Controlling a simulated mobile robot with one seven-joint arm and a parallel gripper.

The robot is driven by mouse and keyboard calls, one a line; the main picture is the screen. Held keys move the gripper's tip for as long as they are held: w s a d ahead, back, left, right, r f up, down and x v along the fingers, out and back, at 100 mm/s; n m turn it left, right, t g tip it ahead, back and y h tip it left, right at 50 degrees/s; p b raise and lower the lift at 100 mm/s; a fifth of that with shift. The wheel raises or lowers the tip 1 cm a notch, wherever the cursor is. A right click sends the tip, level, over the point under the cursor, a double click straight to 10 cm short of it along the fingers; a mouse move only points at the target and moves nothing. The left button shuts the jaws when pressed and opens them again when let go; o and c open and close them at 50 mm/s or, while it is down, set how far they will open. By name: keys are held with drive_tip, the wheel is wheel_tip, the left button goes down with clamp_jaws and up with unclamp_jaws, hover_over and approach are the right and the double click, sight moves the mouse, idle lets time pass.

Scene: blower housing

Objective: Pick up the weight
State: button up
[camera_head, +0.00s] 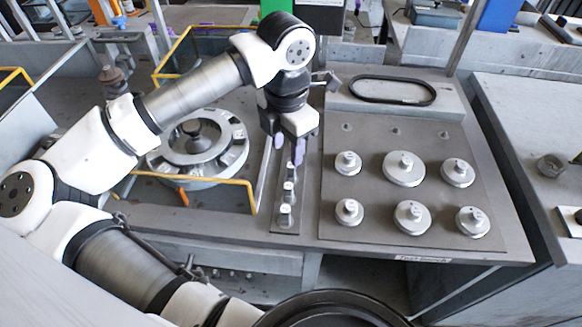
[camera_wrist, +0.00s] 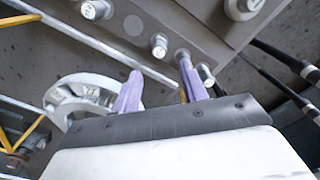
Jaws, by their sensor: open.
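Small silver weights stand in a row on a narrow plate (camera_head: 283,222) in the middle of the bench; the nearest weight (camera_head: 285,213) and the one behind it (camera_head: 289,190) show clearly. My gripper (camera_head: 289,158) is open and empty, its purple fingers pointing down above the far part of this row. In the wrist view, a small weight (camera_wrist: 158,44) shows just beyond the gap between the fingertips (camera_wrist: 160,64). Another small weight (camera_wrist: 207,75) is beside the right finger, and one more (camera_wrist: 95,9) is at upper left. I cannot tell which weight is meant.
Several larger knobbed weights (camera_head: 404,168) stand on the grey panel (camera_head: 335,225) to the right. A round slotted housing (camera_head: 170,160) sits left, behind a yellow rail (camera_head: 222,180). A black oval ring (camera_head: 392,90) lies behind the panel. A separate bench (camera_head: 520,125) stands far right.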

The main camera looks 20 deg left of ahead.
sight(291, 173)
drive_tip(key=shift+w+d+f+p, duration=0.15)
drive_tip(key=shift+f+p, duration=0.3)
drive_tip(key=shift+f, duration=0.75)
drive_tip(key=shift+w+d+f+p, duration=0.1)
drive_tip(key=shift+f+p, duration=0.35)
drive_tip(key=shift+f, duration=0.7)
drive_tip(key=shift+w+d+f+p, duration=0.15)
drive_tip(key=shift+f+p, duration=0.3)
drive_tip(key=shift+f, duration=0.75)
drive_tip(key=shift+a, duration=0.1)
drive_tip(key=shift+c, duration=0.4)
clamp_jaws()
